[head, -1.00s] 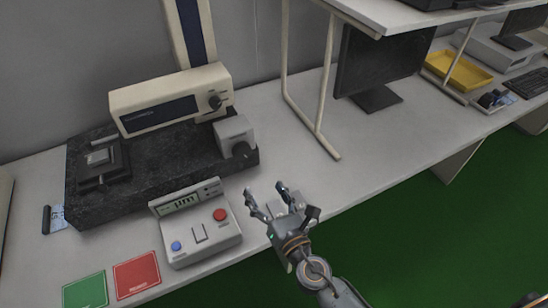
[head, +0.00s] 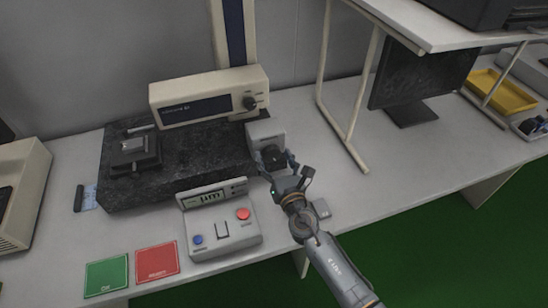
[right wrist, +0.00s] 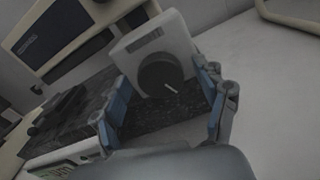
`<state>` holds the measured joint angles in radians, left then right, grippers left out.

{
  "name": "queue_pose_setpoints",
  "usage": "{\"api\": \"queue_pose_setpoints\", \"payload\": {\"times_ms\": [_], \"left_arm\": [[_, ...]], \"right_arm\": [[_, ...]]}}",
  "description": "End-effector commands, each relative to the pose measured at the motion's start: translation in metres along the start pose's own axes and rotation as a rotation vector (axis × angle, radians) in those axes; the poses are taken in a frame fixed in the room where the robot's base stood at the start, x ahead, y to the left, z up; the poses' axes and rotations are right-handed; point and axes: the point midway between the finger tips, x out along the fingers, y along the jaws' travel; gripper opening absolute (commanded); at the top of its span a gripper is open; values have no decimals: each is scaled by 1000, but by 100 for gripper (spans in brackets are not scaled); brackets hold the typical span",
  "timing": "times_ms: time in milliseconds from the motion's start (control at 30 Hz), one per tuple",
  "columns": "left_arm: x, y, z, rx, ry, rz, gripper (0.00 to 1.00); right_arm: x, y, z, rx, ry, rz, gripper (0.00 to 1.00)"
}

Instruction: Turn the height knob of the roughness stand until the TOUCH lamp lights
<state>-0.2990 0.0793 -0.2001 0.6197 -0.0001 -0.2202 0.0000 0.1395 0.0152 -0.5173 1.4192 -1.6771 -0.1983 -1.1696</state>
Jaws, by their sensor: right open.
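The roughness stand has a dark granite base (head: 185,172) and a cream drive unit (head: 180,98) on a column. A black knob (right wrist: 160,72) with a white pointer line sits on the front of a light grey block (head: 262,131) at the base's right end. My right gripper (head: 274,158) is open in front of this knob. In the right wrist view its blue-padded fingers stand on either side of the knob, seemingly without gripping it. A grey control box (head: 222,236) has a display and small indicators; I cannot read a TOUCH lamp or its state. My left gripper is out of view.
A green card (head: 106,275) and a red card (head: 157,262) lie at the front left. A shelf frame (head: 345,130) and a monitor (head: 420,75) stand to the right, with bare table between.

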Motion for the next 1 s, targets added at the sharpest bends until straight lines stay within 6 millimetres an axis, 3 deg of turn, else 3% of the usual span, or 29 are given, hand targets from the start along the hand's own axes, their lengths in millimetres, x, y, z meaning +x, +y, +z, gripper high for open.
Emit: {"api": "queue_pose_setpoints", "payload": {"times_ms": [267, 567, 1000], "left_arm": [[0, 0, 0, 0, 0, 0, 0], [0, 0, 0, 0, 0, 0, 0], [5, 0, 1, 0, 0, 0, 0]], "right_arm": [[2, 0, 0, 1, 1, 0, 73], [2, 0, 0, 0, 1, 0, 18], [1, -1, -1, 89, 0, 0, 18]]}}
